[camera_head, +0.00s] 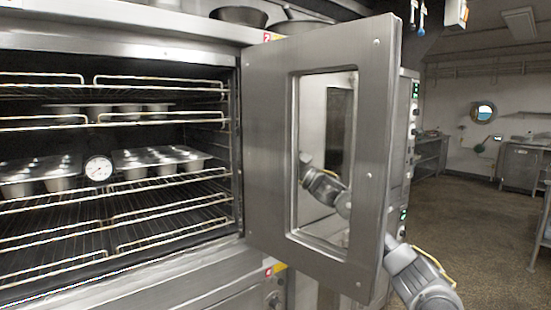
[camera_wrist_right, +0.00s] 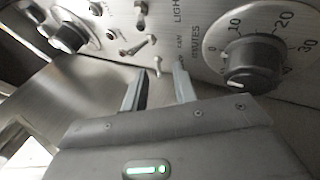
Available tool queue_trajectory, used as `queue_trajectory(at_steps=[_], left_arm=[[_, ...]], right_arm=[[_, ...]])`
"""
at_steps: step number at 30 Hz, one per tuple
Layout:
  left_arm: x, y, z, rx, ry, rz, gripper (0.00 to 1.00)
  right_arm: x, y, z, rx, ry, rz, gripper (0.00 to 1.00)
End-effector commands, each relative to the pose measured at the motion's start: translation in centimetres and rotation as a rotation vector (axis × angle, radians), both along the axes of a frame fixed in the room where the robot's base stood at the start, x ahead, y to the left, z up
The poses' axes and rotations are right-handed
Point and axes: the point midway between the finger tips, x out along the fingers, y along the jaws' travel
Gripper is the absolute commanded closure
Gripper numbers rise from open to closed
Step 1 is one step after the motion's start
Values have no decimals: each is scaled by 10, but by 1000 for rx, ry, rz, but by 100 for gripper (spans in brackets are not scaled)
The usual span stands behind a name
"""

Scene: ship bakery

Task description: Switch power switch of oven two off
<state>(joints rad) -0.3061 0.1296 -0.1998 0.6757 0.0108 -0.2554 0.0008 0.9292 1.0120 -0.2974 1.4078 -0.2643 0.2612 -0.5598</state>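In the right wrist view, my right gripper (camera_wrist_right: 160,70) is open and empty, its two fingers close to a metal control panel (camera_wrist_right: 190,40). Several small metal toggle switches show there. One toggle switch (camera_wrist_right: 157,66) stands near the gap between the fingertips; contact cannot be told. Another toggle switch (camera_wrist_right: 138,46) is just above it. No power label is readable, so I cannot tell which is the power switch. In the head view, the right arm passes behind the open oven door (camera_head: 265,150) and shows through its window; the gripper is hidden. My left gripper is out of view.
A black timer knob (camera_wrist_right: 255,62) marked in minutes is right of the fingers, and another knob (camera_wrist_right: 68,32) is at upper left. Free floor (camera_head: 480,220) lies at right.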

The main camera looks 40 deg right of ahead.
Motion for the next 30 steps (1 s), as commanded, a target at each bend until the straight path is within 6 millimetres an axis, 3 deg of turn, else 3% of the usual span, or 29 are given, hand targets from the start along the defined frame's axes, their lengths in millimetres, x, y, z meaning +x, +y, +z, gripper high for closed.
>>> queue_trajectory(at_steps=[7, 12, 15, 21, 30], left_arm=[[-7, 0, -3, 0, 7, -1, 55], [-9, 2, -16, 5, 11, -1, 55], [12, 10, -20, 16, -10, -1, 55], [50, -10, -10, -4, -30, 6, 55], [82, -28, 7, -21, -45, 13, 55]], right_arm=[[-4, -2, -3, 0, 0, -1, 72], [-26, -12, -20, -5, 2, -2, 72], [-44, -20, -31, -5, 4, -4, 72], [-67, -30, -41, -3, 3, -2, 72], [-86, -39, -48, -1, 1, -2, 72]])
